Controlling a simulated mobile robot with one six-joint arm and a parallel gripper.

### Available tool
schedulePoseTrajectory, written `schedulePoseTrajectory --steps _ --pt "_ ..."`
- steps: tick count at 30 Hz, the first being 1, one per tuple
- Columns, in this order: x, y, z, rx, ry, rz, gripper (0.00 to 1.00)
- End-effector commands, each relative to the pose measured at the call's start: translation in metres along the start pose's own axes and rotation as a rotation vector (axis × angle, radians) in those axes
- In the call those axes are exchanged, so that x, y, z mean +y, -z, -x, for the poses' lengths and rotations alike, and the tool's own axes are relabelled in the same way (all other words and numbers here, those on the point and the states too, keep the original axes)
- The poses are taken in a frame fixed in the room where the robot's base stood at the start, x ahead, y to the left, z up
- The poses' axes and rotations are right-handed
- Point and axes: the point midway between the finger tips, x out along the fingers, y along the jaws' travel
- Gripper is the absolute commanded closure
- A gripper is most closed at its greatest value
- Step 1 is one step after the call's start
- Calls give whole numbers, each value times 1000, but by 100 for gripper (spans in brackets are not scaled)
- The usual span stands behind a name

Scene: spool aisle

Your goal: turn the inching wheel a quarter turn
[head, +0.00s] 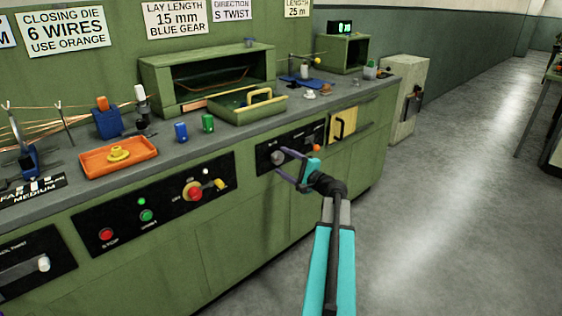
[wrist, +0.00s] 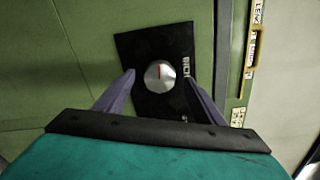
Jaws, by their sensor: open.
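The inching wheel (head: 278,157) is a small silver knob on a black panel on the green bench front. My gripper (head: 279,164) is at the panel, in front of the wheel. In the wrist view my gripper (wrist: 158,72) is open, with one purple finger on each side of the wheel and a visible gap to it on both sides. I cannot tell how far the fingertips reach along its depth.
A yellow handle panel (head: 342,125) is just right of the wheel's panel. The benchtop holds an orange tray (head: 118,156) and a green tray (head: 248,107). The floor (head: 455,190) to the right is clear.

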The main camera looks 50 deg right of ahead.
Motion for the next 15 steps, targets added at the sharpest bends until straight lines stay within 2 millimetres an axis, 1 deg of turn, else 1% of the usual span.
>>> schedulePoseTrajectory --steps 1,15 --pt "0 -1 9 2 0 0 37" --pt "0 -1 84 3 1 -1 37"
